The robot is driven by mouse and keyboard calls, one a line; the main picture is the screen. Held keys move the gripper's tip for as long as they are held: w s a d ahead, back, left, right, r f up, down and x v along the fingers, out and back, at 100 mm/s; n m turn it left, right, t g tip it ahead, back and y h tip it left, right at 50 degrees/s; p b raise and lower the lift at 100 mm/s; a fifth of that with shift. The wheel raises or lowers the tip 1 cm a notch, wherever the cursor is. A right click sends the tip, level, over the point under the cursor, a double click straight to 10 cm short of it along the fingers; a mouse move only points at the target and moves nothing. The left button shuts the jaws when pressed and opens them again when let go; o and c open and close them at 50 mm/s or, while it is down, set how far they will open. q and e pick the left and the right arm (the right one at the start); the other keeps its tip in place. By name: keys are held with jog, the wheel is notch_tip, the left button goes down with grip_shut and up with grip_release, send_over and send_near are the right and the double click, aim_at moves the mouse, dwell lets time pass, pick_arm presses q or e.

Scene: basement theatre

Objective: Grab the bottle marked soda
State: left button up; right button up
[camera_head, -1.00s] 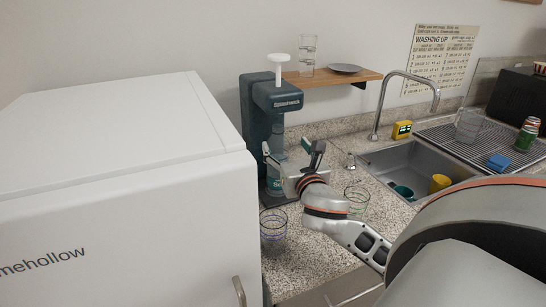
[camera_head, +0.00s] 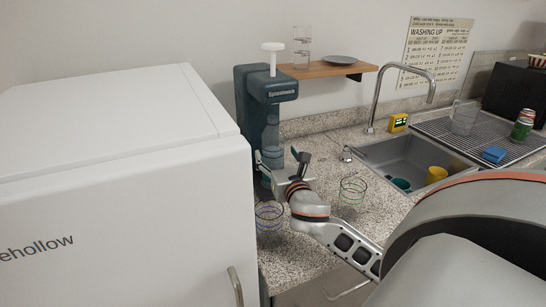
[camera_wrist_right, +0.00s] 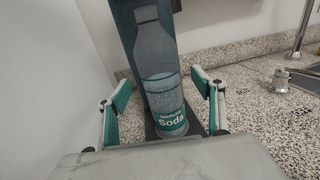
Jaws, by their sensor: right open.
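The clear bottle (camera_wrist_right: 160,75) has a teal label reading "Soda" and stands upright in the dark teal soda machine (camera_head: 252,95). In the head view the bottle (camera_head: 271,140) shows in the machine's front, its lower part partly hidden by my gripper. My right gripper (camera_head: 282,165) is open in front of the bottle. In the right wrist view the teal-padded fingers of the right gripper (camera_wrist_right: 163,103) are spread, one on each side of the bottle's lower half, with gaps to it. My left gripper is not in view.
A white fridge (camera_head: 120,190) stands close on the left. Drinking glasses (camera_head: 269,214) (camera_head: 351,190) stand on the speckled counter near my arm. A sink (camera_head: 400,160) with a tap is to the right. A wooden shelf (camera_head: 325,69) hangs above.

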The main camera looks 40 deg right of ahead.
aim_at(276, 152)
jog(key=x, duration=0.3)
jog(key=shift+w, duration=0.15)
jog(key=c, duration=1.6)
jog(key=shift+r, duration=0.1)
jog(key=shift+c, duration=0.6)
